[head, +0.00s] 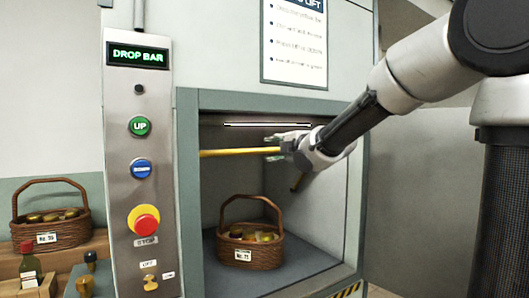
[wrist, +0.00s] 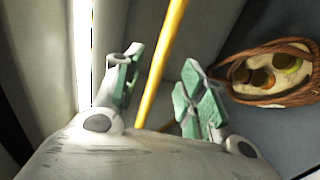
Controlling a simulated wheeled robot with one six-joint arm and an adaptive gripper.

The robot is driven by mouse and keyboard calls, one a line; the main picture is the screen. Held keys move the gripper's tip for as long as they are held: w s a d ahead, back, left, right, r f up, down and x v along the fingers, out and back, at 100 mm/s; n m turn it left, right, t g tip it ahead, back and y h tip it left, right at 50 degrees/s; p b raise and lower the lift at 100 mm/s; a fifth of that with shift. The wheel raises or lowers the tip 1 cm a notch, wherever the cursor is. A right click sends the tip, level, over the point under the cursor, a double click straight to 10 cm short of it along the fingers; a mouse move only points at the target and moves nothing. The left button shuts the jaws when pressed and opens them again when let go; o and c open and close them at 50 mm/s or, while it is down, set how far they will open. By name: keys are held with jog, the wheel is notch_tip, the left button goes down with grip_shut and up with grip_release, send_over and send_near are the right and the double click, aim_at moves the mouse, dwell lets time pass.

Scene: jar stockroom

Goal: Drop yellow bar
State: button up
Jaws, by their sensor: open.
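The yellow bar (head: 228,152) runs level across the upper part of the lift opening. Its right part is hidden behind my gripper. My gripper (head: 277,145) is at the bar, with its fingers apart. In the wrist view the bar (wrist: 160,68) passes between the two open green-padded fingers of my gripper (wrist: 161,64). I cannot tell whether either pad touches it. The panel's lit display (head: 138,55) reads DROP BAR in green.
A wicker basket of jars (head: 249,245) stands on the lift floor below the bar. The control panel (head: 146,190) is left of the opening. Another basket (head: 50,229) stands on a wooden crate at the far left. The lift's right wall (head: 330,205) is close to my arm.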

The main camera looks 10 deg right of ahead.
aim_at(266, 151)
jog(key=x, duration=0.7)
jog(key=shift+w+f, duration=0.2)
jog(key=shift+w, duration=0.05)
grip_shut()
